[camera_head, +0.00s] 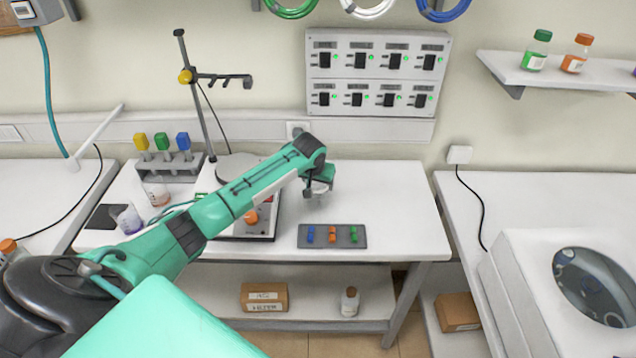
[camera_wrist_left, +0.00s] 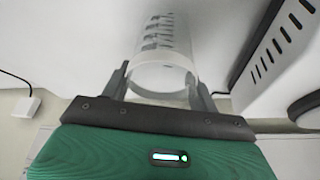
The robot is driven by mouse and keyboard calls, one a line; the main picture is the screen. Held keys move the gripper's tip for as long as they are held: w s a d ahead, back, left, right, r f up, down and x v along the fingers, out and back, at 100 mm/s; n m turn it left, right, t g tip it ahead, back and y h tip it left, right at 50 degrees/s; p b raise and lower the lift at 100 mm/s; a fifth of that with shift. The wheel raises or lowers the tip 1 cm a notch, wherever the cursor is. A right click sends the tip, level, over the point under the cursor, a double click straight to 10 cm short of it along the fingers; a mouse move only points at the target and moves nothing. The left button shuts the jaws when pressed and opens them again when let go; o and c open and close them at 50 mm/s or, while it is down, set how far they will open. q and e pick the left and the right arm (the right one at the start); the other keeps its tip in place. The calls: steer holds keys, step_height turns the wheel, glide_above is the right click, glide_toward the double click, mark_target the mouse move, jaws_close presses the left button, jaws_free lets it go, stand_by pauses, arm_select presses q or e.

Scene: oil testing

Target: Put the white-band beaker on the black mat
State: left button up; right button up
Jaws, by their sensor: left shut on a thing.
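My left gripper (camera_head: 318,187) is shut on the white-band beaker, above the right part of the white bench. In the left wrist view the gripper (camera_wrist_left: 158,88) has one finger on each side of the clear white-band beaker (camera_wrist_left: 160,76), which has a pale band and grey markings. In the head view the beaker is mostly hidden by the gripper and hard to make out. The black mat (camera_head: 101,218) is a small dark square at the bench's left end, far from the gripper. My right gripper is not in view.
A beaker with purple contents (camera_head: 127,219) stands beside the mat, and one with reddish contents (camera_head: 157,193) stands behind it. A hotplate with an orange knob (camera_head: 262,222) and stand sit mid-bench. A dark tray with coloured pieces (camera_head: 332,245) lies at the front. The bench's right part is clear.

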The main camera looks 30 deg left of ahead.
arm_select(q)
steer(key=shift+f, duration=0.65)
steer(key=shift+f, duration=0.15)
steer(key=o, duration=1)
